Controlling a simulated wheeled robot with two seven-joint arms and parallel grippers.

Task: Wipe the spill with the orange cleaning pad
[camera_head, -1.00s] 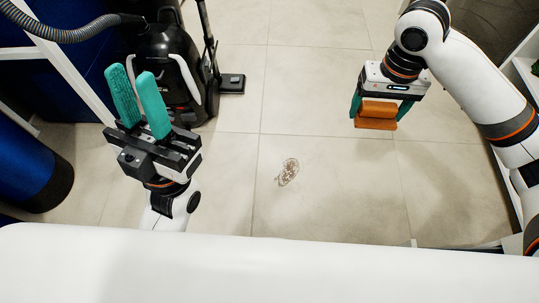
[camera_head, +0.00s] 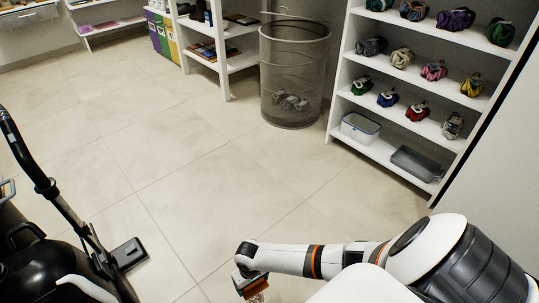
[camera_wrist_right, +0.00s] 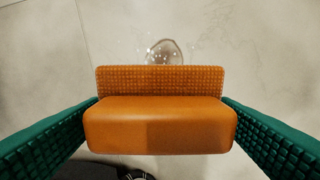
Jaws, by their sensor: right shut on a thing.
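The orange cleaning pad (camera_wrist_right: 160,126) is held between the two green fingers of my right gripper (camera_wrist_right: 160,112) in the right wrist view. The spill (camera_wrist_right: 165,49) is a clear, round wet patch on the floor just beyond the pad's far edge, partly hidden by the pad. Small droplets lie around it. I cannot tell whether the pad touches the floor. In the head view, my right gripper (camera_head: 251,284) is small at the bottom edge, reaching down. My left gripper is not in view.
A black vacuum cleaner (camera_head: 62,262) with its floor nozzle (camera_head: 129,253) stands at the lower left. A mesh bin (camera_head: 293,75) and white shelves (camera_head: 400,118) with several wrapped items stand at the back right. The tiled floor between them is clear.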

